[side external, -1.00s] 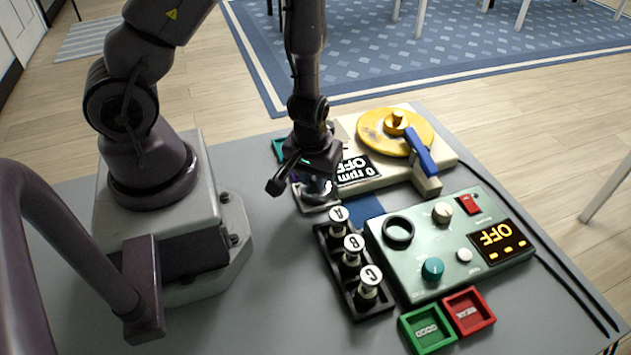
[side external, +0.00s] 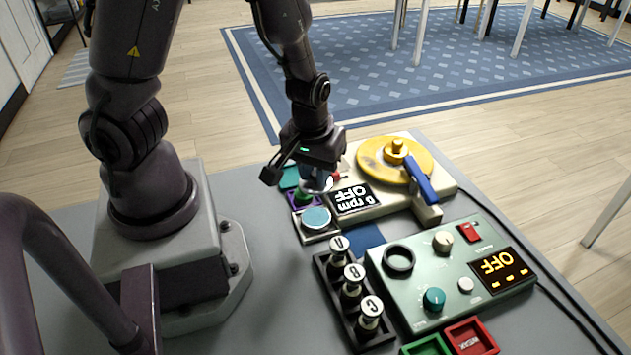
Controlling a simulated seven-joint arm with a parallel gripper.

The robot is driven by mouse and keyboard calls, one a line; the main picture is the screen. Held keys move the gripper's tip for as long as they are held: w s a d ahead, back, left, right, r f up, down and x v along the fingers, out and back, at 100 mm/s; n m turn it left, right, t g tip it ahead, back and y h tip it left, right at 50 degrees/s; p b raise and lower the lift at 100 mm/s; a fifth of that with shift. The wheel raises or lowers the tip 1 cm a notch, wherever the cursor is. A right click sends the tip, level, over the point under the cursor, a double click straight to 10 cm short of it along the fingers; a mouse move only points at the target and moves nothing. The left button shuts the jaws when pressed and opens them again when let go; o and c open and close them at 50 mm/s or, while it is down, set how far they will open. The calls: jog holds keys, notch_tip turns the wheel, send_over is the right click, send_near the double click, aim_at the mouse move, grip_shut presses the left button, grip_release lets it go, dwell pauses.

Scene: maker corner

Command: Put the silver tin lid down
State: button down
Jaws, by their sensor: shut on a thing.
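My gripper (side external: 317,176) is shut on the silver tin lid (side external: 318,187) and holds it in the air. Only a pale rim of the lid shows below the dark fingers. Below and in front of it, a round tin (side external: 316,218) with a light blue top surface stands uncovered on a pale square base (side external: 319,235). The lid is above and slightly behind the tin, apart from it.
A purple holder (side external: 292,197) with a green piece and a teal patch (side external: 289,177) lie close by. The turntable unit with a yellow disc (side external: 375,155) stands right. A rack of bottles (side external: 338,246) and a green control box (side external: 425,268) are in front.

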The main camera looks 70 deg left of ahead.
jog(key=shift+r, duration=0.55)
jog(key=shift+w+f, duration=0.15)
jog(key=shift+f, duration=0.05)
send_over(366, 238)
notch_tip(366, 238, down, 4)
jog(key=f, duration=0.3)
jog(key=shift+s+d+f, duration=0.15)
jog(key=shift+s+f, duration=0.05)
jog(key=shift+f, duration=2.2)
jog(key=shift+f, duration=0.1)
jog(key=c, duration=1)
grip_release()
